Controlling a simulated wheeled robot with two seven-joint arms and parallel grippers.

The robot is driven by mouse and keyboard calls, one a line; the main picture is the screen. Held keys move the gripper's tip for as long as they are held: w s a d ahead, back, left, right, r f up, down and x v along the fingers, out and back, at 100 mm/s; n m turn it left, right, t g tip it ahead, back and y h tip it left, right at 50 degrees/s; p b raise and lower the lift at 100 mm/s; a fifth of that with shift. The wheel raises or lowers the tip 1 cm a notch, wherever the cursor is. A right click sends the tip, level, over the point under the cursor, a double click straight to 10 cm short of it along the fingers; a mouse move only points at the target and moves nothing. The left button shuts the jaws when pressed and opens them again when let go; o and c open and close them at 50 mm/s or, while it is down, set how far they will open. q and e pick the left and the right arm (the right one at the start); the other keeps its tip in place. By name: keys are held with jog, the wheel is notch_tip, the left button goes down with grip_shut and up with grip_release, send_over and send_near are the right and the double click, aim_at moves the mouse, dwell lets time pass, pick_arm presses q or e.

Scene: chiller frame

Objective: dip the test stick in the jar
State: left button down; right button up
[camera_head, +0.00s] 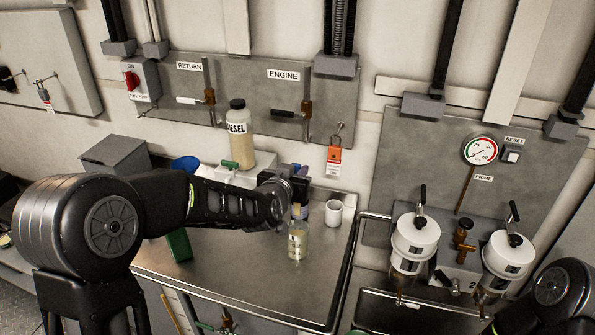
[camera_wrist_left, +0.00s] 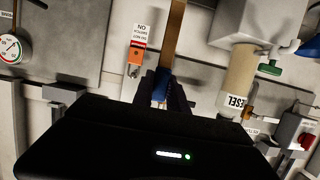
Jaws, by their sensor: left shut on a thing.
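My left gripper (camera_head: 302,196) is above the steel worktop, shut on the test stick (camera_head: 297,211). In the left wrist view, the stick (camera_wrist_left: 174,35) is a tan strip with a blue part between the dark fingers (camera_wrist_left: 164,95). The jar (camera_head: 297,243) is small and clear, with pale yellowish content and a label. It stands upright on the worktop just below the gripper. The stick points down toward the jar's mouth; I cannot tell whether its tip is inside. Only part of my right arm shows at lower right; its gripper is out of view.
A white cup (camera_head: 333,213) stands right of the jar. Behind are a diesel bottle (camera_head: 239,140) and a blue cup (camera_head: 186,165). A green object (camera_head: 179,246) lies left on the worktop (camera_head: 240,272). A metal rail edges its right side. White filter canisters (camera_head: 414,245) hang farther right.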

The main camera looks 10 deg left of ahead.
aim_at(297, 214)
pick_arm(q)
jog(key=shift+s+f, duration=0.1)
jog(key=shift+f, duration=0.1)
notch_tip(297, 214, down, 9)
jog(key=b, duration=0.8)
jog(key=shift+f, duration=0.1)
notch_tip(297, 214, down, 5)
jog(key=b, duration=0.5)
dwell(1.0)
notch_tip(297, 214, up, 8)
jog(key=p, duration=0.6)
notch_tip(297, 214, up, 5)
jog(key=p, duration=0.3)
jog(key=shift+p, duration=0.3)
dwell(0.6)
